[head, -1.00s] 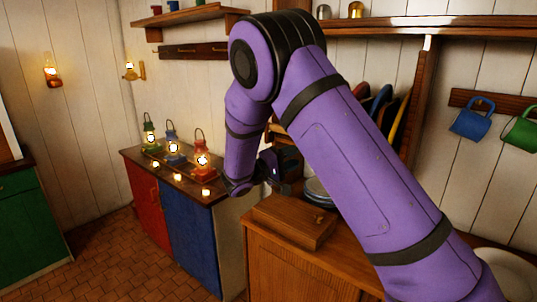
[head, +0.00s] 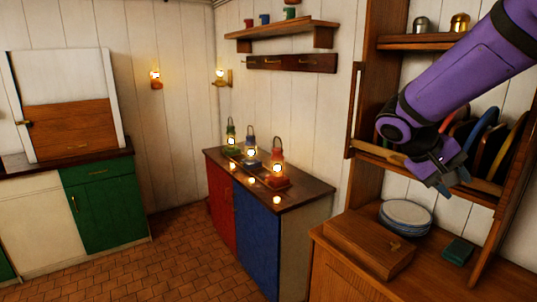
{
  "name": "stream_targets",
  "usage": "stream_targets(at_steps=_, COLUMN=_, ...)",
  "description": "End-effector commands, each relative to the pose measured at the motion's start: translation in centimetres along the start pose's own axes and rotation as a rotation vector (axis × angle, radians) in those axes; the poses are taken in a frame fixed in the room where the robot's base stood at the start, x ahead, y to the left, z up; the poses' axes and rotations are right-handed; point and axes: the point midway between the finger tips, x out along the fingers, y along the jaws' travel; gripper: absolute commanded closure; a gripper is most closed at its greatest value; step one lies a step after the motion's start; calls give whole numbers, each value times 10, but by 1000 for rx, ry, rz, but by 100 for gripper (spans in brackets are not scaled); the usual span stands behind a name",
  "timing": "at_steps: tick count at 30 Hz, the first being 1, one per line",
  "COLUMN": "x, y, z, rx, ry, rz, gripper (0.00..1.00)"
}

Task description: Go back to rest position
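My gripper (head: 451,178) is at the right of the head view, at the end of my purple arm. It is raised in front of the plate rack (head: 460,183), above the wooden counter. Its dark fingers look apart, with nothing seen between them. The arm reaches in from the upper right corner and hides part of the rack and the wall.
A stack of plates (head: 405,217), a wooden box (head: 370,247) and a small dark green block (head: 457,250) sit on the counter (head: 335,284) below. Lit lanterns (head: 277,172) and candles stand on the red and blue cabinet (head: 257,245). The tiled floor (head: 185,260) is clear.

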Motion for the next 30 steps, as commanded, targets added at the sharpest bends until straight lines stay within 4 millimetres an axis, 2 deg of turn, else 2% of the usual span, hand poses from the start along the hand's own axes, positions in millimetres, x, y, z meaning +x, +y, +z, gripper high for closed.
stream_targets(at_steps=1, x=-2, y=4, z=14, rx=8, ry=10, rz=-57, gripper=60)
stream_targets(at_steps=7, x=-11, y=8, z=62, rx=16, ry=65, rz=-276, gripper=60)
stream_targets(at_steps=18, x=-37, y=2, z=140, rx=57, ry=275, rz=-611, gripper=60)
stream_targets(at_steps=24, x=-51, y=-5, z=174, rx=92, ry=419, rz=-734, gripper=60)
stream_targets(at_steps=30, x=-59, y=-11, z=190, rx=113, ry=508, rz=-790, gripper=60)
